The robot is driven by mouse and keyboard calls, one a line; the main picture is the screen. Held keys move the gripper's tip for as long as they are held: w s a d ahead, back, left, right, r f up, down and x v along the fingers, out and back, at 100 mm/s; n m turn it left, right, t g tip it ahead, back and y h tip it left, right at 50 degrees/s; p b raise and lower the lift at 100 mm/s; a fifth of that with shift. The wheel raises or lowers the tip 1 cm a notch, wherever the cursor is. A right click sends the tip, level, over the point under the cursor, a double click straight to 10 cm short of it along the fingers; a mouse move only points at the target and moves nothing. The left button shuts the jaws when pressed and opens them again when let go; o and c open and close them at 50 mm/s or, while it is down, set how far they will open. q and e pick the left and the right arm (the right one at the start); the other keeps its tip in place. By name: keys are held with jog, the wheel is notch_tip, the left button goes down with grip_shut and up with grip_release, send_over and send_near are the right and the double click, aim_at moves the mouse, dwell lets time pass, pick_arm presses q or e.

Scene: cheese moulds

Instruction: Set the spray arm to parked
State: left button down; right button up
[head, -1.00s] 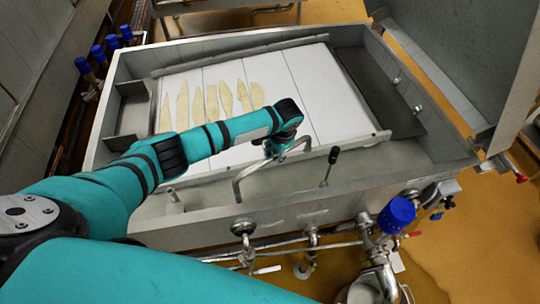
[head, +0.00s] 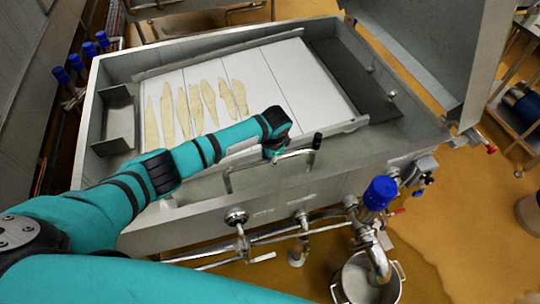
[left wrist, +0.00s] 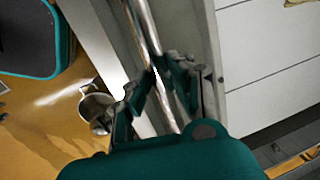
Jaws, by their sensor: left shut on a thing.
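The spray arm (head: 243,164) is a bent metal pipe that rises at the near rim of the vat (head: 190,218). Its horizontal part runs roughly along that rim, and its right end lies beside a black-knobbed lever (head: 317,140). My left gripper (head: 276,153) is shut on the pipe, right of its bend. In the left wrist view the gripper (left wrist: 160,88) has its fingers on both sides of the metal pipe (left wrist: 147,28). My arm hides part of the gripper in the head view. My right gripper is not in view.
Curd-like pale strips (head: 181,110) lie on the white panels in the vat. A raised metal lid (head: 440,60) stands at the right. Pipes and a blue-capped valve (head: 380,193) are in front, with a metal pot (head: 362,285) below.

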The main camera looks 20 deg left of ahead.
pick_arm(q)
jog(key=shift+d, duration=0.1)
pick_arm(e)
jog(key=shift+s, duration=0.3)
pick_arm(q)
jog(key=c, duration=1.2)
grip_release()
jog(key=shift+s, duration=0.15)
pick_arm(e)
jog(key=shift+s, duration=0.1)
pick_arm(q)
jog(key=shift+o, duration=0.2)
jog(key=shift+r, duration=0.2)
notch_tip(320, 180, up, 12)
jog(key=s+d, duration=0.1)
jog(key=s, duration=0.1)
jog(key=shift+d+f, duration=0.2)
jog(key=shift+f, duration=0.05)
